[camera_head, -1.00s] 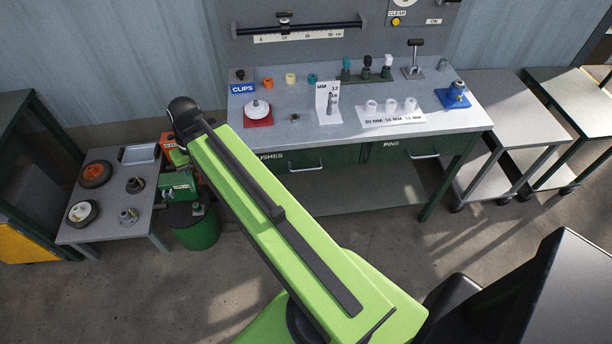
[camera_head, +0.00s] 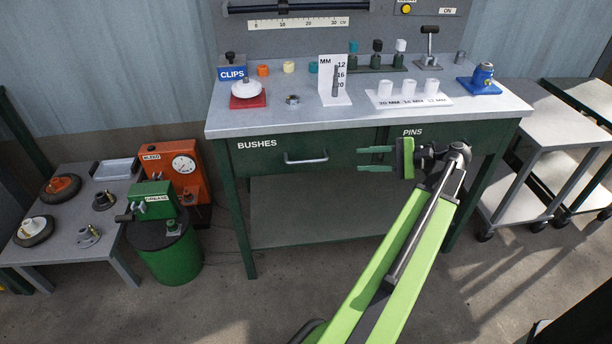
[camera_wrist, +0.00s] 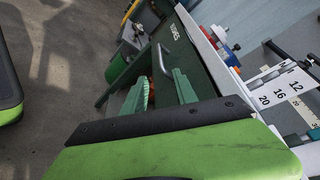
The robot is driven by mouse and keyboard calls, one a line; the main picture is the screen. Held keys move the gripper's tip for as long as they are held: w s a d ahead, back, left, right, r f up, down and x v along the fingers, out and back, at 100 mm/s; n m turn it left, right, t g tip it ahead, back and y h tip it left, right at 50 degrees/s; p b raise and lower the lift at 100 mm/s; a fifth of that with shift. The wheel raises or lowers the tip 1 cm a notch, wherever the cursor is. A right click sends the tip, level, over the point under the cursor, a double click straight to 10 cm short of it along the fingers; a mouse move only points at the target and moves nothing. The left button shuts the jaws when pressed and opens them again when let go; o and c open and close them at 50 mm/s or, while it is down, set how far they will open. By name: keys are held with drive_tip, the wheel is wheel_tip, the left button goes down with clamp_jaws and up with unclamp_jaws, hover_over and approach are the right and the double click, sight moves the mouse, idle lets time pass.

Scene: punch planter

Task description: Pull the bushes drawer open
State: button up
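The bushes drawer (camera_head: 262,166) is the dark green, labelled left drawer under the bench top. Its front looks flush, so it appears shut. Its pale bar handle (camera_head: 306,160) is at the middle of the front. My gripper (camera_head: 360,159) is in front of the bench, to the right of that handle and apart from it. Its two green fingers point left and are spread, with nothing between them. In the wrist view the bushes drawer front (camera_wrist: 190,50) lies beyond the open fingers (camera_wrist: 164,82), and the handle (camera_wrist: 160,60) shows past the gap between the fingertips.
The pins drawer (camera_head: 440,142) is on the right, partly behind my gripper. The grey bench top (camera_head: 350,118) overhangs both drawers and carries several small parts. A green grease drum (camera_head: 172,258) and low side table (camera_head: 75,225) stand left. The floor in front is clear.

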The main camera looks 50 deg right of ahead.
sight(314, 161)
drive_tip(key=b+x, duration=0.3)
drive_tip(key=x, duration=1.4)
drive_tip(key=shift+w+a+b, duration=0.2)
drive_tip(key=shift+b, duration=0.1)
clamp_jaws()
idle(0.4)
